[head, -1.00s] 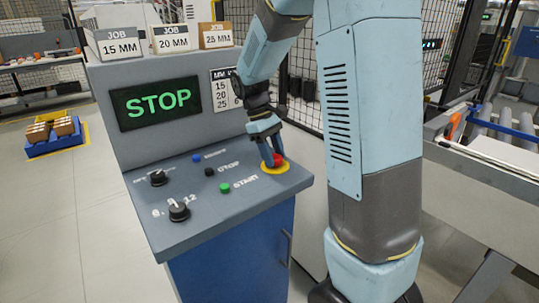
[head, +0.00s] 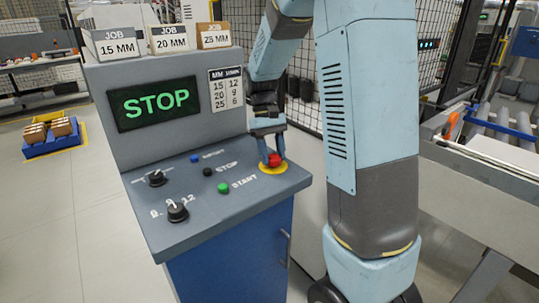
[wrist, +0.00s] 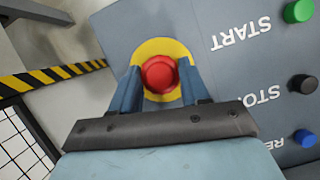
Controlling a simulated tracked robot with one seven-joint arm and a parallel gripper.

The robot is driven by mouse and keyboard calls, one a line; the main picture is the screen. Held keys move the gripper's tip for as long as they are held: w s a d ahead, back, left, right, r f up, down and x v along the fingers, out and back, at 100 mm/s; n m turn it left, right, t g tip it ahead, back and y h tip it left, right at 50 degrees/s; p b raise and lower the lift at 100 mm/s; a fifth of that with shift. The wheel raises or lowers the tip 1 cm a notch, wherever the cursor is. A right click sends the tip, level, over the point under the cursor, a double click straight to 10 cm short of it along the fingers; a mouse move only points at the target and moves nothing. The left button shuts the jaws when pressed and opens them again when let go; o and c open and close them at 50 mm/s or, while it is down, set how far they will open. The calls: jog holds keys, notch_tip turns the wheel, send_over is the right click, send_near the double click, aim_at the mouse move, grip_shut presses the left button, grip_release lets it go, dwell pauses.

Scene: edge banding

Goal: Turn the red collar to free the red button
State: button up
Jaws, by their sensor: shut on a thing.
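The red button with its red collar (head: 274,160) sits on a yellow disc (head: 283,170) at the right end of the grey console top. In the wrist view the red button (wrist: 160,74) is centred on the yellow disc (wrist: 158,47). My gripper (head: 270,155) points down at it from above. Its two blue fingers stand on either side of the red part, shut on it. The collar and button cannot be told apart clearly at this size.
The console (head: 212,235) also carries a green START button (head: 223,188), a black STOP button (head: 208,172), a blue button (head: 194,158) and two black knobs (head: 178,212). A screen (head: 155,103) reads STOP. Job boxes stand on top.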

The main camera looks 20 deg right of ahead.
jog(key=shift+s, duration=0.1)
jog(key=o, duration=1)
jog(key=shift+o, duration=0.2)
jog(key=v, duration=1.3)
jog(key=shift+r, duration=0.35)
jog(key=shift+a, duration=0.15)
